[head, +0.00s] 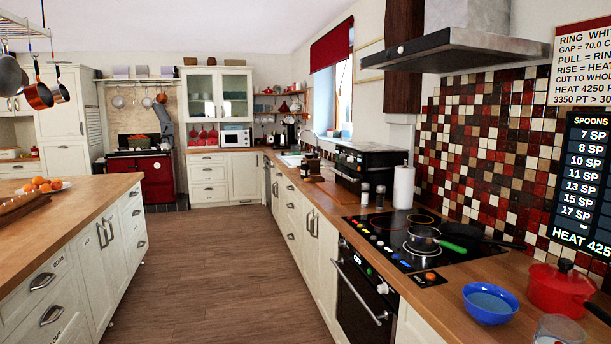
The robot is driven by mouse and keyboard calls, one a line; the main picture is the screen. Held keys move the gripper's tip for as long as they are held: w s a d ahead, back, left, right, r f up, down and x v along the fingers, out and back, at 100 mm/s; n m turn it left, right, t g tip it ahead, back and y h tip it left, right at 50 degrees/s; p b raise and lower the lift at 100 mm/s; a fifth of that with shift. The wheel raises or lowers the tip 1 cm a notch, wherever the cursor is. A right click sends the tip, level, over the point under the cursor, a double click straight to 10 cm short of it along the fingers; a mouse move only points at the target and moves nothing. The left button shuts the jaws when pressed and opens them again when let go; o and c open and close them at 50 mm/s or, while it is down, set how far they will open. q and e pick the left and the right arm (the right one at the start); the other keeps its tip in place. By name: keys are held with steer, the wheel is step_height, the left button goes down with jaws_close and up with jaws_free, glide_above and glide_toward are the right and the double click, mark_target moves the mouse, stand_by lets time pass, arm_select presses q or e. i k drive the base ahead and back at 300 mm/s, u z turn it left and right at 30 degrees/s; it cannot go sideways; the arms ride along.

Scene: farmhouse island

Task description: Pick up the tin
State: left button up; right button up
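I cannot make out a tin for certain in the head view. Two small dark-and-light containers, a left one (365,194) and a right one (380,196), stand on the right counter behind the hob; they look like jars or shakers, too small to tell. Neither of my grippers is in view.
The wooden right counter (447,293) carries a hob (395,259) with a pan, a blue bowl (490,302), a red pot (556,288), a glass (558,330) and a paper roll (403,187). An island (88,205) stands left. The floor (225,270) between is clear.

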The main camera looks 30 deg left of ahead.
mark_target(304, 168)
steer(key=u, duration=0.1)
steer(key=i, duration=0.25)
steer(key=u, duration=1.05)
steer(key=i, duration=2.05)
steer(key=u, duration=0.95)
steer(key=i, duration=3.1)
steer(key=z, duration=0.75)
steer(key=i, duration=1.7)
steer(key=z, duration=0.9)
